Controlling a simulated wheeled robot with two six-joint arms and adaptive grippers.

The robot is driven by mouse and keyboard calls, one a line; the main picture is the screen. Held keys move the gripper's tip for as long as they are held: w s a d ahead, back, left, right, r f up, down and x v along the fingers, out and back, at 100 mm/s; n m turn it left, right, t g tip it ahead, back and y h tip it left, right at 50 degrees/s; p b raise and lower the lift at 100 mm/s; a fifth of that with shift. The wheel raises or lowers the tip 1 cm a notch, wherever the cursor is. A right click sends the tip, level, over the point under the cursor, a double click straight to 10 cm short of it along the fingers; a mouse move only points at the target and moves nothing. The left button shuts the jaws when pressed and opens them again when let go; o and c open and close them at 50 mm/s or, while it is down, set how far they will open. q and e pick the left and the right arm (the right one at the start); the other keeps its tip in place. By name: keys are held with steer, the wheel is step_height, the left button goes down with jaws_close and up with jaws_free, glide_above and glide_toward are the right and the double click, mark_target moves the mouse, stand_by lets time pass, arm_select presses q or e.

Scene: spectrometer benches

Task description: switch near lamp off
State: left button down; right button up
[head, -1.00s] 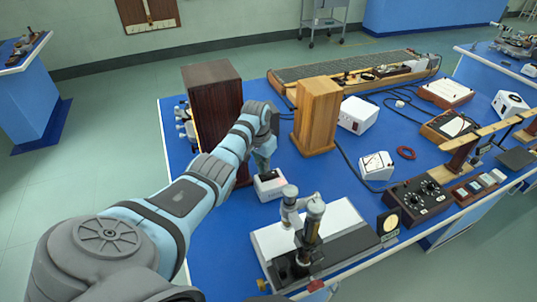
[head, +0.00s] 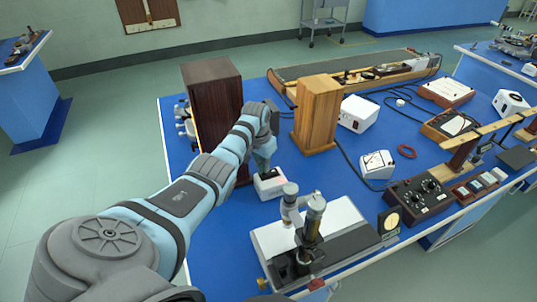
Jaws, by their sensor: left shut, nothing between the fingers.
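A small white box (head: 271,187) with a dark and red patch on its top stands on the blue bench, in front of the tall dark brown wooden housing (head: 214,95). A lighter wooden housing (head: 317,115) stands to its right. I cannot tell from the picture which housing holds the near lamp, or whether it is lit. My left gripper (head: 263,167) is shut and empty, pointing down just above the back of the white box. Whether it touches the box top is too small to tell. My right gripper is not in view.
An instrument with an upright tube (head: 312,220) on a white and black base stands close in front of the white box. A white meter (head: 376,164), a red ring (head: 406,151) and a black dial box (head: 421,198) are to the right. Clear blue bench lies between.

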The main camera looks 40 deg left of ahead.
arm_select(q)
steer(key=shift+f+b, duration=0.35)
steer(key=shift+f, duration=0.2)
steer(key=shift+r, duration=0.1)
step_height(320, 180, up, 7)
steer(key=p, duration=0.8)
stand_by(0.3)
